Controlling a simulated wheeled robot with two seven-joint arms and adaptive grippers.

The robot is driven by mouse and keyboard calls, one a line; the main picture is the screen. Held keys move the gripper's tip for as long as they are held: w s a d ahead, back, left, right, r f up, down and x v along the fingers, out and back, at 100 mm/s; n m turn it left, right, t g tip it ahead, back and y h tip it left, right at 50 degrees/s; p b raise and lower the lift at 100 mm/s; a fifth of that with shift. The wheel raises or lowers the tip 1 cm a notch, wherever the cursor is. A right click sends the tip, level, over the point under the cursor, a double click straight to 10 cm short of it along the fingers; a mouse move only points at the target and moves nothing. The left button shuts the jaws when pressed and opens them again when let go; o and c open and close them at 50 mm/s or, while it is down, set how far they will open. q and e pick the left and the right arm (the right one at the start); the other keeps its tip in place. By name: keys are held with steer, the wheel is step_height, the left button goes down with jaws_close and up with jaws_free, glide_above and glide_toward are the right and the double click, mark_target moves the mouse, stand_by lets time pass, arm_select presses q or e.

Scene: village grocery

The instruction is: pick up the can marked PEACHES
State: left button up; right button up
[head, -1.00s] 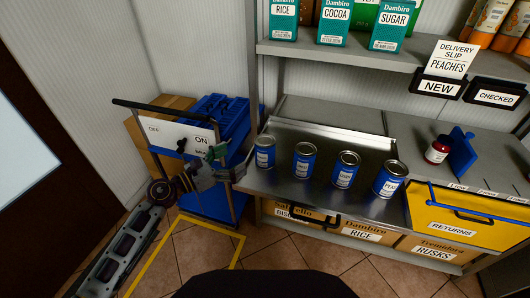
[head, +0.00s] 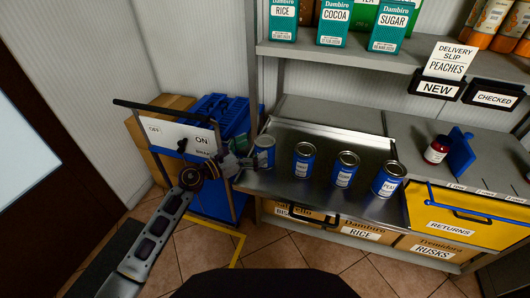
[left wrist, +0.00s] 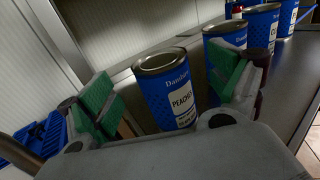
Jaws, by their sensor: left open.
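The can marked PEACHES (left wrist: 176,94) is blue with a bare metal top and stands upright on the metal tray. My right gripper is not in view.
Three similar blue cans (head: 304,161) stand in a row to the right on the tray (head: 288,190). A shelf (head: 340,54) with boxes is above. A red jar (head: 437,149) stands farther right.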

mark_target(273, 137)
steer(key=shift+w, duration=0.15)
arm_select(q)
steer(key=shift+w+d+r, duration=0.15)
steer(key=shift+w+d, duration=0.2)
steer(key=shift+d, duration=0.05)
steer(key=shift+x, duration=1.95)
steer(key=shift+w+d, duration=0.1)
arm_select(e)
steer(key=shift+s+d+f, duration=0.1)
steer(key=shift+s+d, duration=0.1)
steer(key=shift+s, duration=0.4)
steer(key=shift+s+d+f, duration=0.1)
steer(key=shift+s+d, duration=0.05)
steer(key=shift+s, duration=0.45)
